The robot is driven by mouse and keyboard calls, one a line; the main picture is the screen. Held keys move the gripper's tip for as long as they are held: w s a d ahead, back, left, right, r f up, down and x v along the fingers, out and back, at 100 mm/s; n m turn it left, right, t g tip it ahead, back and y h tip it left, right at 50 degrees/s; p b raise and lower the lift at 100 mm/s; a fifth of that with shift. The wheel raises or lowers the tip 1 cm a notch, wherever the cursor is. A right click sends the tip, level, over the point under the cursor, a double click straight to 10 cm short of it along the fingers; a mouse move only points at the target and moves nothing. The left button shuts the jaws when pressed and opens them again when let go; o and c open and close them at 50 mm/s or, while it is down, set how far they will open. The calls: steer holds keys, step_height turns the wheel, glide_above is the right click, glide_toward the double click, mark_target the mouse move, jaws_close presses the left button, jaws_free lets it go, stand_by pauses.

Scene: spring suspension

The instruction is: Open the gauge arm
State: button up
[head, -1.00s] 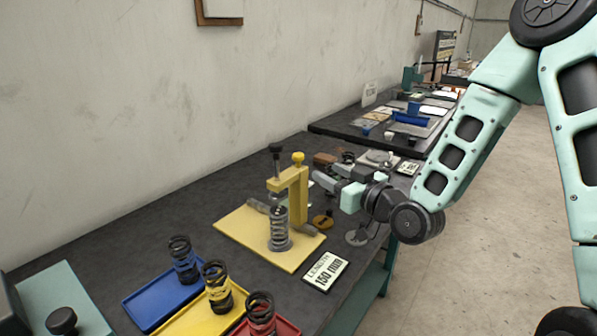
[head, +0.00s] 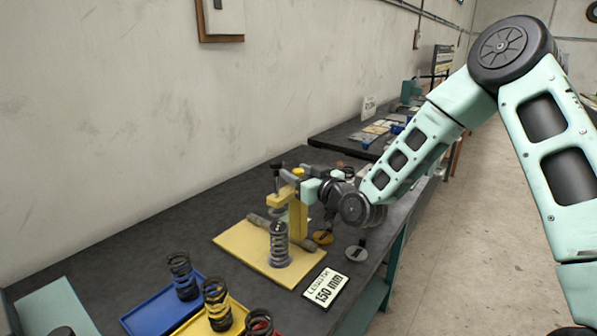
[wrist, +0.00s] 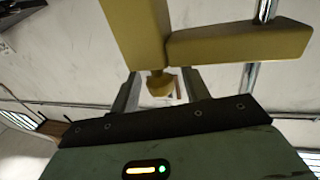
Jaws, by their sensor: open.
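The yellow gauge stands on a pale yellow base plate (head: 236,243), with an upright post (head: 298,224) and a gauge arm (head: 283,195) at its top. A grey coil spring (head: 278,246) stands upright below the arm. My gripper (head: 296,177) is at the top of the gauge, from the right. In the wrist view the yellow post (wrist: 138,30) and arm (wrist: 240,41) fill the top. A small yellow knob (wrist: 160,85) sits between my open fingers, with gaps on both sides, so it looks ungripped. The gripper partly hides the post's top in the head view.
A "150 mm" length card (head: 325,287) lies right of the base plate. Blue (head: 150,318) and yellow (head: 237,315) trays with springs are at the front left. A wall runs along the back.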

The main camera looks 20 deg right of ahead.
jaws_close()
steer(key=w+a+b, duration=0.5)
steer(key=w+a, duration=0.3)
steer(key=w, duration=0.3)
steer(key=shift+w+a, duration=0.15)
steer(key=shift+w, duration=0.15)
jaws_free()
